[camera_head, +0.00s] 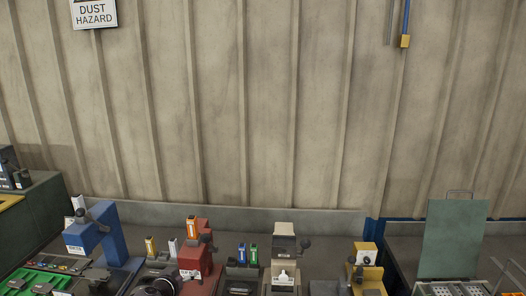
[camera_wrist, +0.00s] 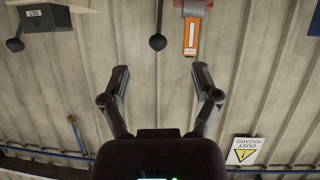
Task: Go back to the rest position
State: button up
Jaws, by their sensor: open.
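My gripper (camera_wrist: 160,82) shows in the wrist view with its two dark fingers spread wide apart. It is open, and nothing is between the fingers. The wrist view looks upside down toward the ribbed wall, with an orange-and-white labelled block (camera_wrist: 190,38) beyond the fingertips.
A bench along the wall carries a blue fixture (camera_head: 88,236), a red fixture (camera_head: 196,258), a beige fixture (camera_head: 284,256) and a yellow fixture (camera_head: 368,272). A green-grey panel (camera_head: 452,238) stands at right. A dust hazard sign (camera_head: 93,13) hangs on the wall.

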jog(key=w+d+f+g+h+b, duration=0.1)
jog(key=d+f+g, duration=0.15)
jog(key=d, duration=0.45)
jog(key=w+d+f+g+h+b, duration=0.1)
jog(key=w+d+f+b, duration=0.1)
jog(key=d+f, duration=0.3)
jog(key=s+d+f+g+y+b, duration=0.1)
jog(key=s+d+f+g+b, duration=0.1)
jog(key=d, duration=0.7)
jog(key=s+d+f+g+y+b, duration=0.1)
jog(key=s+d+f+g+b, duration=0.1)
jog(key=s+d+f+g, duration=0.2)
jog(key=s+d+f+n+g+y+b, duration=0.1)
jog(key=s+d+f+g+y+b, duration=0.1)
jog(key=d+f, duration=0.6)
jog(key=s+d+g+b, duration=0.1)
jog(key=s+d, duration=0.1)
jog(key=d, duration=0.5)
jog(key=shift+d, duration=0.2)
